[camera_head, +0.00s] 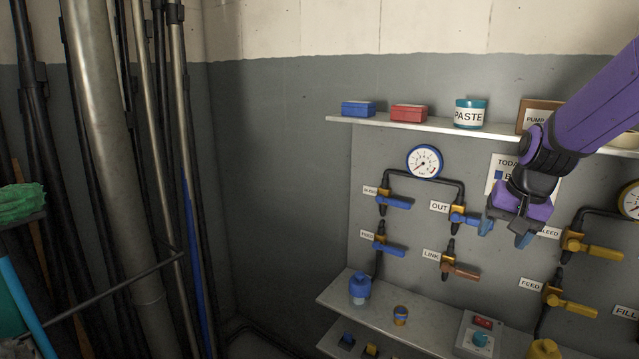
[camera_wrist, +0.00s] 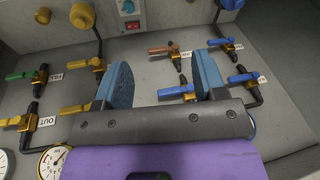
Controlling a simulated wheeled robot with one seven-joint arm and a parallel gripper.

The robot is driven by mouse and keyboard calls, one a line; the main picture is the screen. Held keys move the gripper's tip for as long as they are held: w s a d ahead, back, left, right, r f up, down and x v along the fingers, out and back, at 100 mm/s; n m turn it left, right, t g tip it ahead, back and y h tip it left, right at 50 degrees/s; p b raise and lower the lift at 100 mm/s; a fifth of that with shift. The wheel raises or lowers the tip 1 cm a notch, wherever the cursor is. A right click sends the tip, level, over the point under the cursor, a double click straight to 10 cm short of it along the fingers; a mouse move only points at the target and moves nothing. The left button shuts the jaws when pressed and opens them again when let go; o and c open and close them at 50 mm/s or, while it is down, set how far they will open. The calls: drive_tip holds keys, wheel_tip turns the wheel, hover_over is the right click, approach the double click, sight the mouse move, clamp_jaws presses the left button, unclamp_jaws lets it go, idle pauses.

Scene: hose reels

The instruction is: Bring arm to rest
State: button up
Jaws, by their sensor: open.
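My arm (camera_head: 597,100) reaches in from the upper right, in front of the valve panel. My gripper (camera_head: 507,232) is open and empty, its two blue finger pads apart. In the wrist view the gripper (camera_wrist: 161,82) shows the panel beyond it, upside down. The blue-handled OUT valve (camera_head: 461,217) lies just left of the fingers in the head view, and one pad overlaps the end of its handle. I cannot tell whether they touch. The brown-handled LINK valve (camera_head: 459,268) is below.
A shelf (camera_head: 356,121) above holds a blue box (camera_head: 358,108), a red box (camera_head: 409,112) and a PASTE jar (camera_head: 469,114). A lower shelf (camera_head: 335,297) carries a blue bottle (camera_head: 360,290). Yellow-handled valves (camera_head: 597,251) are at right. Pipes (camera_head: 115,150) stand at left; open space lies between.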

drive_tip(key=s+a+r+n+t, duration=0.1)
drive_tip(key=s+r, duration=0.2)
drive_tip(key=s, duration=0.4)
drive_tip(key=s+a+r+n, duration=0.2)
drive_tip(key=s+r, duration=0.1)
drive_tip(key=s, duration=0.5)
drive_tip(key=s+a+r+n+t+h, duration=0.1)
drive_tip(key=s+r, duration=0.3)
drive_tip(key=s, duration=0.4)
drive_tip(key=shift+s+a+n+t, duration=0.25)
drive_tip(key=shift+a+n+t, duration=0.05)
drive_tip(key=shift+a+n, duration=0.2)
